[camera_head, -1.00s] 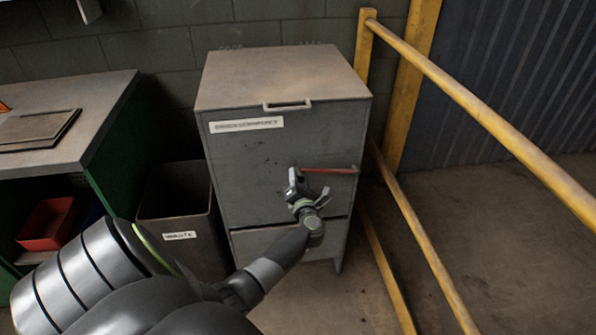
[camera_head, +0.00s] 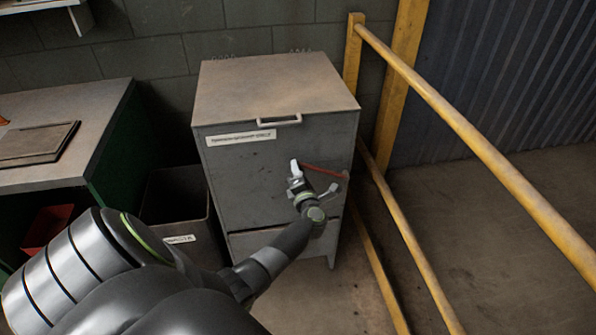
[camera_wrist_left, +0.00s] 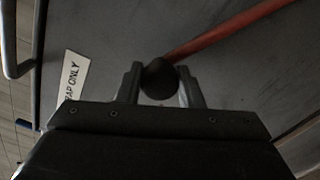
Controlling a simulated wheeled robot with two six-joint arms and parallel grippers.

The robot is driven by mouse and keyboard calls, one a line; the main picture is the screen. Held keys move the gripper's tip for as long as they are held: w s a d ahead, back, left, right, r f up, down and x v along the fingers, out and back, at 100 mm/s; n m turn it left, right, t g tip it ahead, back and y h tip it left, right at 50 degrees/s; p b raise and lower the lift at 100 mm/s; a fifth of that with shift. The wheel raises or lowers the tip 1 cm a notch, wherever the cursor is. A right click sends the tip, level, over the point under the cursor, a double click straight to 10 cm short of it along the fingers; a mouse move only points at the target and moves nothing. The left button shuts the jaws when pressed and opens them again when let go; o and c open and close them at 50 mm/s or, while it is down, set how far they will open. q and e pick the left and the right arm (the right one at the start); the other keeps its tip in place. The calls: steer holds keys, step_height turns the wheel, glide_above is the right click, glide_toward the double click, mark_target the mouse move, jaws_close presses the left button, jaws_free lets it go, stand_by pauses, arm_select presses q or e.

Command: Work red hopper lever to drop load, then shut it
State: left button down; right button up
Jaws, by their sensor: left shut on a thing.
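The grey hopper (camera_head: 235,165) stands against the block wall in the head view. Its red lever (camera_head: 326,172) crosses the front near the right edge, with its left end higher than its right end. My left gripper (camera_head: 297,172) is at the lever's left end. In the left wrist view, the fingers of my left gripper (camera_wrist_left: 160,88) are closed around the lever's black knob (camera_wrist_left: 160,78). The red bar (camera_wrist_left: 225,36) runs from the knob to the upper right. The hopper's lower panel is partly hidden by my left arm. My right gripper is not in view.
A dark bin (camera_head: 177,205) stands left of the hopper, beside a workbench (camera_head: 92,105). Yellow rails (camera_head: 470,138) run close along the hopper's right side. Bare floor (camera_head: 475,225) lies beyond them. The hopper's lid handle (camera_head: 279,121) juts forward.

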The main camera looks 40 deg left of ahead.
arm_select(q)
steer(key=shift+r, duration=0.15)
steer(key=c, duration=1)
jaws_free()
steer(key=shift+w+d, duration=0.1)
steer(key=b+v, duration=0.1)
steer(key=v, duration=1.6)
steer(key=shift+d, duration=0.1)
